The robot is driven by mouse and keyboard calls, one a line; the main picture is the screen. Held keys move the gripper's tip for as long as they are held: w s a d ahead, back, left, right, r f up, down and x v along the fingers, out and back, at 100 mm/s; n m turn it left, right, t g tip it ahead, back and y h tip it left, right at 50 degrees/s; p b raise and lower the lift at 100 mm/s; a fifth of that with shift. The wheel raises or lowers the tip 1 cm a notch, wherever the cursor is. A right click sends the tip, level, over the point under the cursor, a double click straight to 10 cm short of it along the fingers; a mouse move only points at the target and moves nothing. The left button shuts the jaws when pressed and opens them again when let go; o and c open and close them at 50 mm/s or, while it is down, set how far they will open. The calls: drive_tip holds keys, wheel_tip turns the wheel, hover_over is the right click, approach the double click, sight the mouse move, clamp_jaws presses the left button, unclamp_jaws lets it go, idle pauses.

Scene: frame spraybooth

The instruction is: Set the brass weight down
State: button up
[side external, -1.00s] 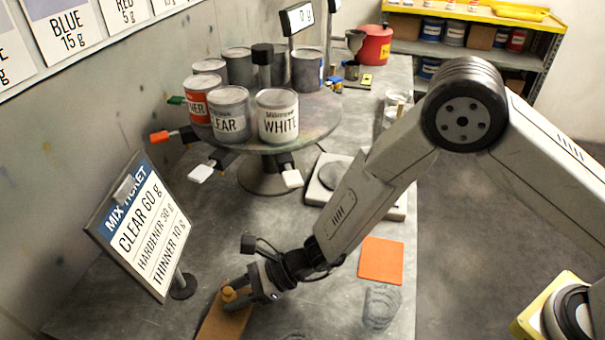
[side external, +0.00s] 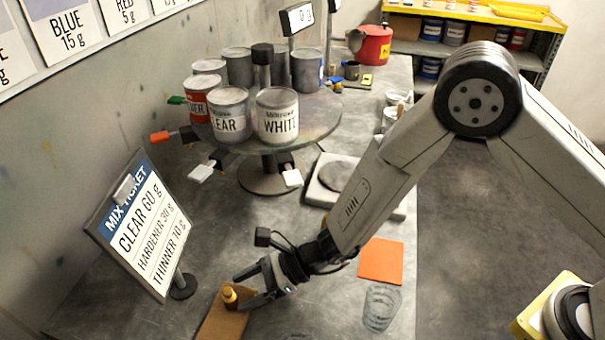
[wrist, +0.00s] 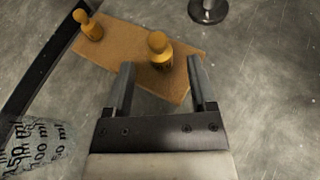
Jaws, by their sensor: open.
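The brass weight (side external: 230,296) stands upright on a brown board (side external: 222,321) at the front of the bench. In the wrist view the brass weight (wrist: 159,52) stands near the board's edge, just beyond my fingertips and in line with the gap between them. My gripper (side external: 241,291) is open and empty, just to the right of the weight in the side view. The wrist view shows both fingers of my gripper (wrist: 160,66) spread apart. A second, smaller brass weight (wrist: 91,27) stands at the board's other end.
The mix ticket stand (side external: 140,228) is behind and left of the board. A clear beaker (side external: 381,308) and an orange pad (side external: 381,261) are right of my gripper. A scale (side external: 325,196) and a turntable of cans (side external: 325,125) stand farther back.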

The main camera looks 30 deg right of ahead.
drive_tip(key=v, duration=0.9)
drive_tip(key=shift+d, duration=0.2)
drive_tip(key=shift+s+r, duration=0.1)
drive_tip(key=s+d+r+n+g+h, duration=0.2)
drive_tip(key=s+d+r+n+g, duration=0.15)
drive_tip(key=n, duration=0.65)
drive_tip(key=s+d+r+n+g+h, duration=0.25)
drive_tip(key=s+n+g, duration=0.2)
drive_tip(key=n, duration=0.55)
drive_tip(key=d+t+h, duration=0.7)
drive_tip(key=d+h, duration=0.1)
drive_tip(key=d, duration=1.5)
drive_tip(key=shift+w+n+t, duration=0.3)
drive_tip(key=shift+w, duration=0.2)
drive_tip(key=shift+h, duration=0.25)
